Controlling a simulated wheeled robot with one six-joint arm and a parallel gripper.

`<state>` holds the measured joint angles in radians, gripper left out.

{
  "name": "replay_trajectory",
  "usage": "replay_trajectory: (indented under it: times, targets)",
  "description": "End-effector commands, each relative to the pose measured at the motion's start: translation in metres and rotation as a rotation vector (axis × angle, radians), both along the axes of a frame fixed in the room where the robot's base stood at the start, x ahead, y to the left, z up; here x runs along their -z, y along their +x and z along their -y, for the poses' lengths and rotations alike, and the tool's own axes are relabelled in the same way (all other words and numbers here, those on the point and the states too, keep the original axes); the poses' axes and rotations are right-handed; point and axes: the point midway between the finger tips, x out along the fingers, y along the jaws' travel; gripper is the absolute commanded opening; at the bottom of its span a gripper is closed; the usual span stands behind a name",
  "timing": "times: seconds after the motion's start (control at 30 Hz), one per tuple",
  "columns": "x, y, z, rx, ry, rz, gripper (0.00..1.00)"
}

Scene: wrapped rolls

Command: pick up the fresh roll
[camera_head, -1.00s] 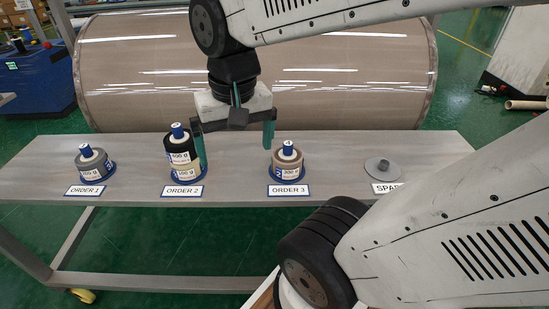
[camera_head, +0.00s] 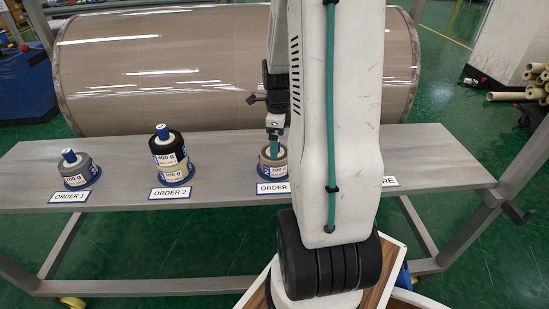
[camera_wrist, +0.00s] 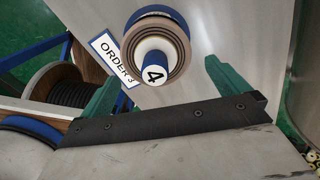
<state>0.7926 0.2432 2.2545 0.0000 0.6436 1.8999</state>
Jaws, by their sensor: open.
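Small wrapped rolls stand on blue bases along a grey bench (camera_head: 120,196): a grey roll (camera_head: 75,174) at ORDER 1, a black roll (camera_head: 167,148) stacked on a beige one (camera_head: 173,173) at ORDER 2, and a beige-brown roll (camera_head: 272,164) at ORDER 3. No label marks which roll is fresh. My gripper (camera_head: 273,140) is over the ORDER 3 roll, partly hidden by my arm. In the wrist view, its green fingers are open and apart (camera_wrist: 158,70), with the blue peg (camera_wrist: 153,68) marked 4 of the ORDER 3 roll (camera_wrist: 158,38) between them in the picture. Contact cannot be told.
A huge wrapped roll (camera_head: 200,75) lies behind the bench. A wood-floored box (camera_head: 388,268) is in front, partly behind my arm; the wrist view shows a dark wound roll (camera_wrist: 62,92) at lower left. My arm hides the SPARE spot.

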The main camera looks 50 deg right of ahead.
Motion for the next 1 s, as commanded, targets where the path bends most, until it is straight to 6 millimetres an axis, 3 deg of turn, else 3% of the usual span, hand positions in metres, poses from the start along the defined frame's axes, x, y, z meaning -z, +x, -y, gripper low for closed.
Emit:
replay_trajectory:
  times: [0.4, 0.67, 0.7, 0.83, 0.87, 1.0]
  targets:
    - [0.054, 0.005, -0.007, -0.004, 0.002, -0.002, 1.00]
    - [0.057, 0.005, -0.007, -0.005, -0.001, 0.000, 1.00]
    - [0.057, 0.005, -0.007, -0.005, -0.001, 0.000, 0.97]
    - [0.057, 0.005, -0.007, -0.005, 0.000, 0.000, 0.61]
    - [0.057, 0.005, -0.007, -0.005, 0.000, 0.000, 0.57]
    - [0.057, 0.005, -0.006, -0.005, -0.001, 0.000, 0.57]
